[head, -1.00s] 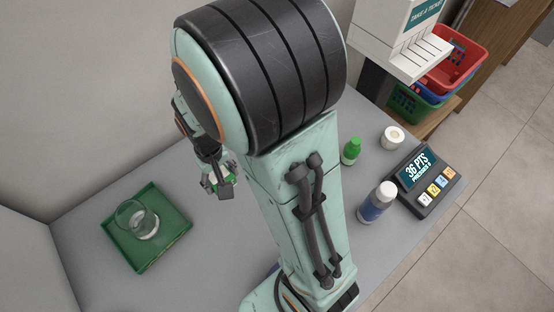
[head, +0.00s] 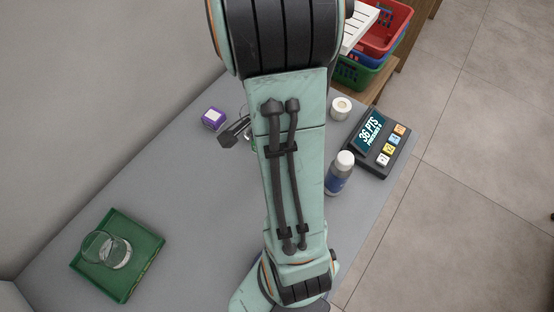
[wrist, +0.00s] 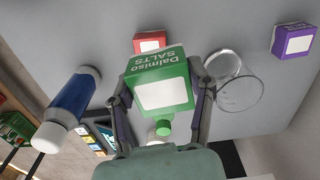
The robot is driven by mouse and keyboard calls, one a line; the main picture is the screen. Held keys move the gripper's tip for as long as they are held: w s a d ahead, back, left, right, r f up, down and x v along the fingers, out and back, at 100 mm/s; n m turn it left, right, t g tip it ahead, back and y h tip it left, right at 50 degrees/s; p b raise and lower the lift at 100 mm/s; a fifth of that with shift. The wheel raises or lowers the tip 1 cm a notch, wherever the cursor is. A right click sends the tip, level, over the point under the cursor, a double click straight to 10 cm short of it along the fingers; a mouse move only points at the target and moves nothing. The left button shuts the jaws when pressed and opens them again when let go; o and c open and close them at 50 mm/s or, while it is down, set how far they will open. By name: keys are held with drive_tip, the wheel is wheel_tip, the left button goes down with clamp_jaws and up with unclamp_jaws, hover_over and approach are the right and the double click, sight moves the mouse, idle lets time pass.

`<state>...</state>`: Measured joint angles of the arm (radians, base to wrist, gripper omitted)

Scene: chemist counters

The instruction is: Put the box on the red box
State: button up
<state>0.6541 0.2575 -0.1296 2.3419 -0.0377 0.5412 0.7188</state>
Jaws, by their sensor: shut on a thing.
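My gripper (wrist: 161,105) is shut on a green box (wrist: 160,84) with a white label and the words "Dalmiso SALTS". In the wrist view the box is between the two fingers. The red box (wrist: 149,42), with a pale label, stands on the counter beyond the held box, which partly covers it. They look apart, but the height between them is hard to judge. In the head view my gripper (head: 235,133) is left of my arm, close to a purple box. There my arm hides most of the held box, and I cannot see the red box.
The purple box (wrist: 293,41) and a clear glass (wrist: 240,90) are right of the held box; a blue bottle (wrist: 68,106) is left. A green tray (head: 76,262) with glassware is at the counter's left. A white jar (head: 341,107) and a keypad terminal (head: 378,140) stand right of my arm.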

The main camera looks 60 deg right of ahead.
drive_tip(key=shift+s+d+f+m, duration=0.2)
drive_tip(key=shift+s+d+m, duration=0.05)
drive_tip(key=shift+s+d, duration=0.2)
drive_tip(key=shift+s+d+f+m, duration=0.15)
drive_tip(key=shift+s+d+m, duration=0.1)
drive_tip(key=shift+s+d, duration=0.15)
wheel_tip(320, 180, down, 7)
drive_tip(key=shift+s+f, duration=0.1)
drive_tip(key=shift+f, duration=0.05)
drive_tip(key=shift+f, duration=0.1)
drive_tip(key=o, duration=1.2)
